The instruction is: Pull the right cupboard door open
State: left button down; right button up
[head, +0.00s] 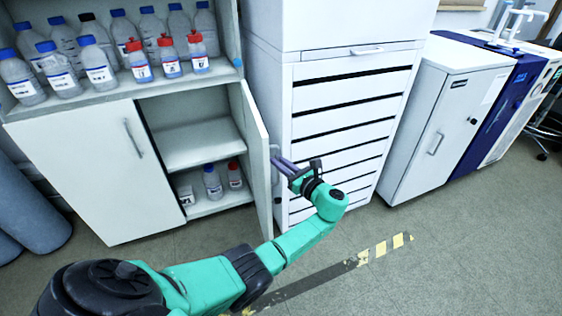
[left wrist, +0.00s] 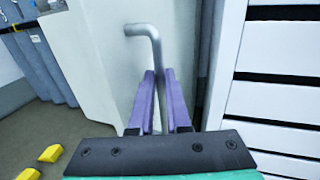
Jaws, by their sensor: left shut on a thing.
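The right cupboard door (head: 256,150) stands swung well out from the cupboard and shows nearly edge-on. The shelves behind it are in view. Its grey bar handle (head: 274,163) is on the outer face. In the left wrist view, the handle (left wrist: 145,31) bends at its top and runs down between purple fingers. My left gripper (head: 280,165) is shut on the handle, and its fingers also show in the left wrist view (left wrist: 160,85). The fingers hide the lower part of the handle. My right gripper is not in view.
The left cupboard door (head: 98,170) is closed. Several bottles (head: 97,65) stand on the shelf above, and a few on the bottom shelf inside (head: 213,182). A white drawer cabinet (head: 345,125) stands close to the right of the open door. Floor (head: 440,255) is clear at right.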

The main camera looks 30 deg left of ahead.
pick_arm(q)
jog(key=shift+a, duration=0.2)
jog(key=c, duration=1.1)
grip_release()
jog(key=shift+o, duration=1.1)
jog(key=shift+w+a+f, duration=0.1)
jog(key=shift+a+f, duration=0.05)
jog(key=shift+f, duration=0.05)
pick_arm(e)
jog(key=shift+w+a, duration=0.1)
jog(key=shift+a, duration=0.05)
pick_arm(q)
jog(key=shift+d, duration=0.25)
jog(key=v, duration=1.4)
jog(key=shift+d, duration=0.2)
jog(key=shift+r, duration=0.1)
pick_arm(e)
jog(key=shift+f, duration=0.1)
